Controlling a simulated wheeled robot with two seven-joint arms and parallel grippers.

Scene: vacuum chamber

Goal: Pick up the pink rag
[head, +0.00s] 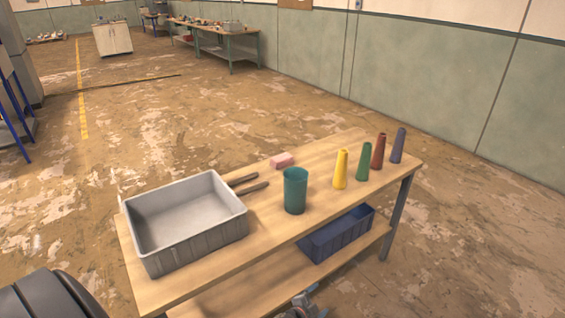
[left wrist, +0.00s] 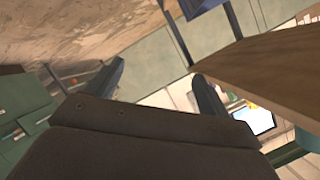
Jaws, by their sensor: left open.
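The pink rag (head: 282,160), a small folded block, lies on the wooden table (head: 190,284) near its back edge, behind the green cup. My left gripper (head: 304,300) shows only partly at the bottom edge of the head view, in front of the table and well away from the rag. In the left wrist view its two dark fingers (left wrist: 158,85) stand wide apart with nothing between them. The rag cannot be made out in that view. My right gripper is not in view.
A grey bin (head: 195,240) stands on the table's left, with two dark-handled tools (head: 250,187) beside it. A green cup (head: 295,190) stands in front of the rag. Several coloured cones (head: 341,169) line the right side. A blue bin (head: 335,235) sits on the lower shelf.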

